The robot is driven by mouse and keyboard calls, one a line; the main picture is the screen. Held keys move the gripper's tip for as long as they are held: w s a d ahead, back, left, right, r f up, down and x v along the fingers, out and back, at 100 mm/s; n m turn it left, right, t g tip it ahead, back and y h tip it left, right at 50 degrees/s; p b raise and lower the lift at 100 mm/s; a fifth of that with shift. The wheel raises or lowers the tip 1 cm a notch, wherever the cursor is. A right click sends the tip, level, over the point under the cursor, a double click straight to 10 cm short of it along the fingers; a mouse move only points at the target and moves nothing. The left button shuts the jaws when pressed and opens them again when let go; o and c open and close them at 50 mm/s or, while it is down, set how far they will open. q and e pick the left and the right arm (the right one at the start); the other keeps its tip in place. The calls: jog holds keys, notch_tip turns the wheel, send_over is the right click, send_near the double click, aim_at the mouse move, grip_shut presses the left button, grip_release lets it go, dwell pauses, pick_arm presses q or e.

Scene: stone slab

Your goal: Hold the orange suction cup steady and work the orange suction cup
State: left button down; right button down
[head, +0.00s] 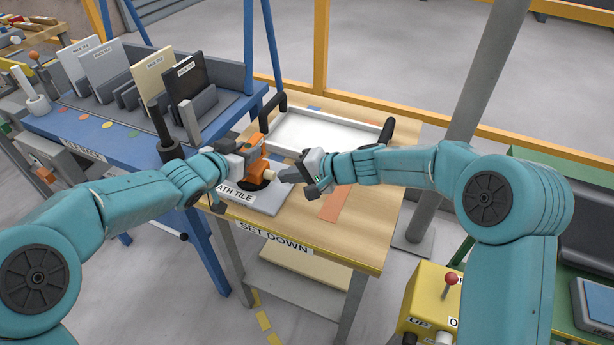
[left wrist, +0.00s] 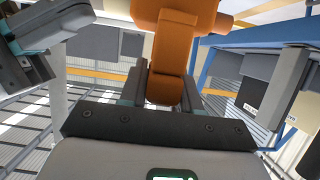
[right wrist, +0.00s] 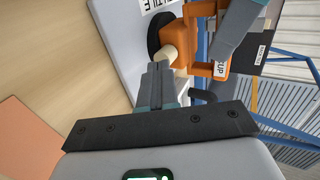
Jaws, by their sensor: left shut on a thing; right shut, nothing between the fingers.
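The orange suction cup (head: 258,168) stands on a grey tile (head: 265,208) labelled "…ATH TILE" on the wooden table. It has a black rubber pad, a cream knob on its side and a label ending in "CUP". My left gripper (head: 243,150) is shut on its orange upper part; the left wrist view shows this orange part (left wrist: 172,45) between the fingers. My right gripper (head: 284,176) is shut and empty. In the right wrist view its fingertips (right wrist: 157,68) are at the cream knob (right wrist: 170,54); I cannot tell whether they touch it.
A white tray (head: 325,137) lies behind on the table, with black handles beside it. An orange patch (head: 337,203) lies on the table at right. The blue rack (head: 110,130) with upright tiles stands left. A grey post (head: 462,130) and a yellow control box (head: 430,300) stand right.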

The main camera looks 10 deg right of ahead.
aim_at(272, 173)
jog(key=shift+w+a, duration=0.3)
jog(key=shift+a, duration=0.1)
jog(key=shift+w+a, duration=0.55)
jog(key=shift+a, duration=0.3)
jog(key=s+d, duration=0.2)
jog(key=d, duration=0.1)
jog(key=v, duration=1)
jog(key=shift+s+d, duration=0.15)
jog(key=shift+s, duration=0.1)
pick_arm(q)
jog(key=c, duration=0.7)
grip_release()
jog(key=shift+c, duration=0.2)
